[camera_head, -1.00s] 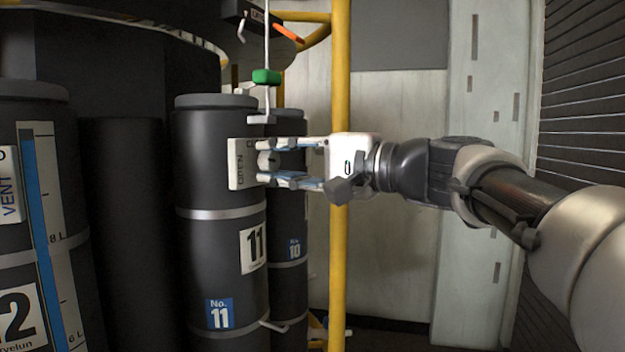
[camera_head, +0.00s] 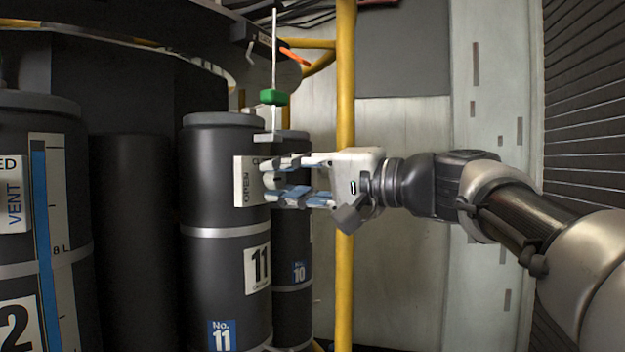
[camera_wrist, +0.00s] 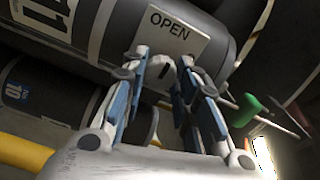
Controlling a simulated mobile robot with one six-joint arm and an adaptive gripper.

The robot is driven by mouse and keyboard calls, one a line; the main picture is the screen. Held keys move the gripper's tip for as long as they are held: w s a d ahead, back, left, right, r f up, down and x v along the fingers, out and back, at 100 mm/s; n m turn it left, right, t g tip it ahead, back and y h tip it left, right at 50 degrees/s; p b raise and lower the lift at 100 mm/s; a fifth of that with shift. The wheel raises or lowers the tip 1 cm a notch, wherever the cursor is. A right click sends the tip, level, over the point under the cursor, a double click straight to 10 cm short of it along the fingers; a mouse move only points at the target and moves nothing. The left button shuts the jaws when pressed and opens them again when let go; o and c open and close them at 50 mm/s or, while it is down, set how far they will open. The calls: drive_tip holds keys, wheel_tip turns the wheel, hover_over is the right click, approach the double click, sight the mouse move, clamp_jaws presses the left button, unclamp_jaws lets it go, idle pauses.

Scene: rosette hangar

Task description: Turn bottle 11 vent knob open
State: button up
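Bottle 11 (camera_head: 215,275) is a dark upright cylinder with a black 11 label and a blue No. 11 tag. Its pale vent plate (camera_head: 246,190) reads OPEN along one side; the plate also shows in the wrist view (camera_wrist: 180,27). The pale vent knob (camera_wrist: 163,72) stands out from the plate between my fingertips. My gripper (camera_head: 272,180) reaches in from the right, its fingers on both sides of the knob and seemingly in contact with it. The fingers partly hide the knob and the plate's right side.
Bottle 10 (camera_head: 292,305) stands close behind bottle 11. A thin rod with a green block (camera_head: 273,97) hangs just above my gripper. A yellow post (camera_head: 345,90) rises behind my wrist. Bottle 12 (camera_head: 40,120) is at the left.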

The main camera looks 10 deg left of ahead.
drive_tip(key=o, duration=0.5)
drive_tip(key=shift+c, duration=0.2)
drive_tip(key=v, duration=1.2)
drive_tip(key=s+f+m+h, duration=0.1)
drive_tip(key=s+f+h, duration=0.15)
drive_tip(key=f, duration=0.45)
drive_tip(key=s+f+h, duration=0.2)
drive_tip(key=f+h, duration=0.1)
drive_tip(key=f, duration=0.3)
drive_tip(key=s+d+f+n+h, duration=0.1)
drive_tip(key=s+d+f+h, duration=0.2)
drive_tip(key=s+f, duration=0.3)
drive_tip(key=s+d+f+n+g+h, duration=0.1)
drive_tip(key=s+d+f+h, duration=0.3)
drive_tip(key=f, duration=0.9)
drive_tip(key=s+d+f+g+h, duration=0.1)
drive_tip(key=s+d+f+h, duration=0.3)
drive_tip(key=s+d+f, duration=0.3)
wheel_tip(320, 180, down, 3)
drive_tip(key=shift+s+f+n, duration=0.15)
drive_tip(key=shift+s+n, duration=0.25)
drive_tip(key=shift+s, duration=0.2)
